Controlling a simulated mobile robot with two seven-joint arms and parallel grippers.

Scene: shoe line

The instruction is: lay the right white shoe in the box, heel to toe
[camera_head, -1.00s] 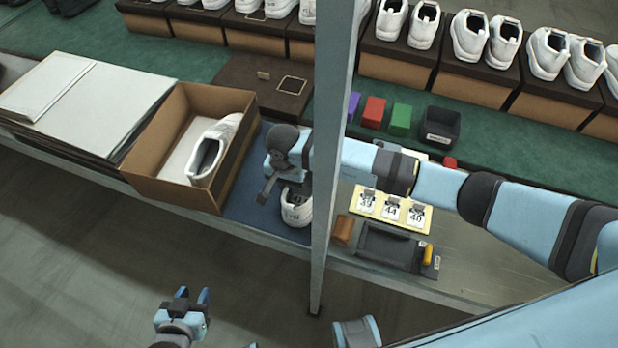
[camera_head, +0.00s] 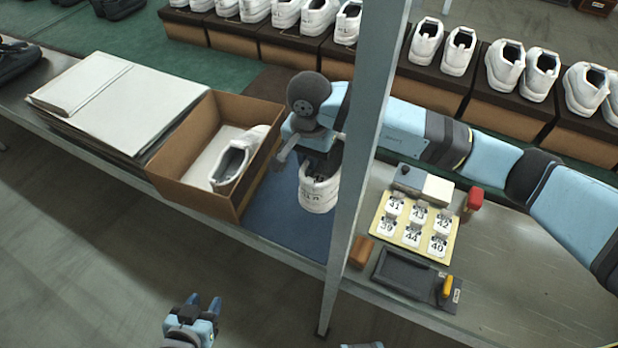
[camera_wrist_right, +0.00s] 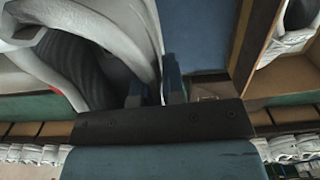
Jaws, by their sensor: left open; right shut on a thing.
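The right white shoe (camera_head: 320,192) is over the blue mat (camera_head: 287,224), to the right of the box, its heel toward the front edge. My right gripper (camera_wrist_right: 158,92) is shut on the rim of this shoe, which fills the left of the right wrist view (camera_wrist_right: 85,50). In the head view my right wrist hides part of the shoe. The open brown box (camera_head: 192,197) holds another white shoe (camera_head: 236,162) along its right side; its left side shows pale lining. My left gripper (camera_head: 203,303) is open and empty, in front of the table's edge.
A grey post (camera_head: 362,160) stands just right of the held shoe. A stack of white sheets (camera_head: 115,100) lies left of the box. Number cards (camera_head: 415,228), a black tray (camera_head: 408,272) and a red item (camera_head: 474,199) lie right of the post. Shoes on boxes line the back.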

